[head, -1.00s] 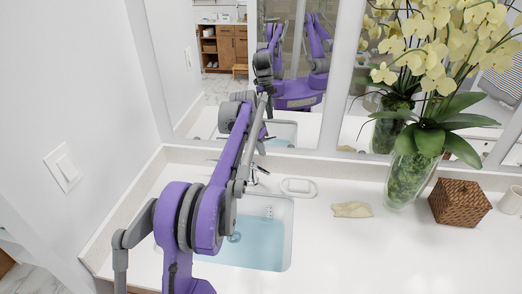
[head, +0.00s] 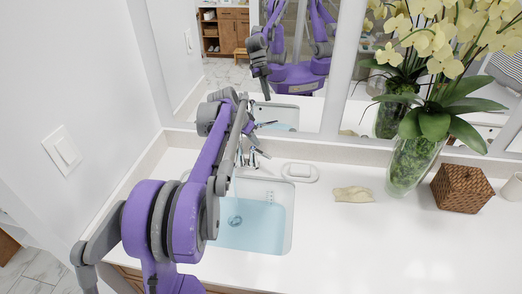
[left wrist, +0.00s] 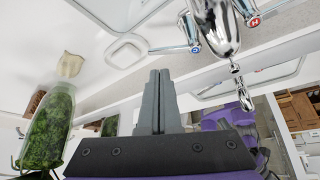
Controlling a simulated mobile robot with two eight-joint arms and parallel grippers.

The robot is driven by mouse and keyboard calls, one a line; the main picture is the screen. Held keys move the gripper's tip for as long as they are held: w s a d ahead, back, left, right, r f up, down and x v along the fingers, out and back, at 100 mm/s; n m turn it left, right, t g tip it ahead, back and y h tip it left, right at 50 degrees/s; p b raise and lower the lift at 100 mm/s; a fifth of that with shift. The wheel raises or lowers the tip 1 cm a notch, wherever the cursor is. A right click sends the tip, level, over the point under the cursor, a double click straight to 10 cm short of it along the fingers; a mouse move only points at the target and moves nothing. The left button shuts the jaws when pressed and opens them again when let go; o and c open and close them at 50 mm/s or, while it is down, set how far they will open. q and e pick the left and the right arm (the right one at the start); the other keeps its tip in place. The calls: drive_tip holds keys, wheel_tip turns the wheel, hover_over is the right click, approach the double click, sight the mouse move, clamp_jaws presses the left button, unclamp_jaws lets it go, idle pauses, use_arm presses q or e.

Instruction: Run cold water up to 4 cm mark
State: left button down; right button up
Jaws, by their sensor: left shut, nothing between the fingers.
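The sink basin (head: 288,225) is set in the white counter and holds clear blue water. A graduated scale (head: 270,196) shows on its back wall; its figures are too small to read. The chrome faucet (head: 252,157) stands behind the basin, partly hidden by my left arm. The left wrist view shows its spout (left wrist: 216,22), the blue-marked C cold handle (left wrist: 176,48) and the red-marked H hot handle (left wrist: 272,12). My left gripper (left wrist: 159,74) is shut and empty, close to the cold handle but seemingly apart from it. My right gripper is not directly in view.
A soap dish (head: 299,172) and a beige cloth (head: 353,194) lie right of the faucet. A glass vase (head: 408,168) with orchids and a woven box (head: 462,188) stand farther right. A mirror (head: 300,90) rises behind. The front right counter is clear.

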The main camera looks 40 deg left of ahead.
use_arm(q)
drive_tip(key=s+f+t+b, duration=0.1)
drive_tip(key=s+f+t, duration=0.15)
drive_tip(key=s, duration=0.55)
approach(264, 156)
wheel_tip(264, 156, down, 4)
drive_tip(key=shift+n+t+y, duration=0.3)
drive_tip(key=shift+t, duration=0.05)
drive_tip(key=w, duration=0.2)
drive_tip(key=w+f, duration=0.1)
drive_tip(key=w, duration=0.1)
drive_tip(key=shift+d+f, duration=0.15)
drive_tip(key=shift+d, duration=0.15)
use_arm(e)
drive_tip(key=shift+s+f, duration=0.65)
drive_tip(key=shift+f, duration=0.15)
drive_tip(key=shift+s, duration=0.1)
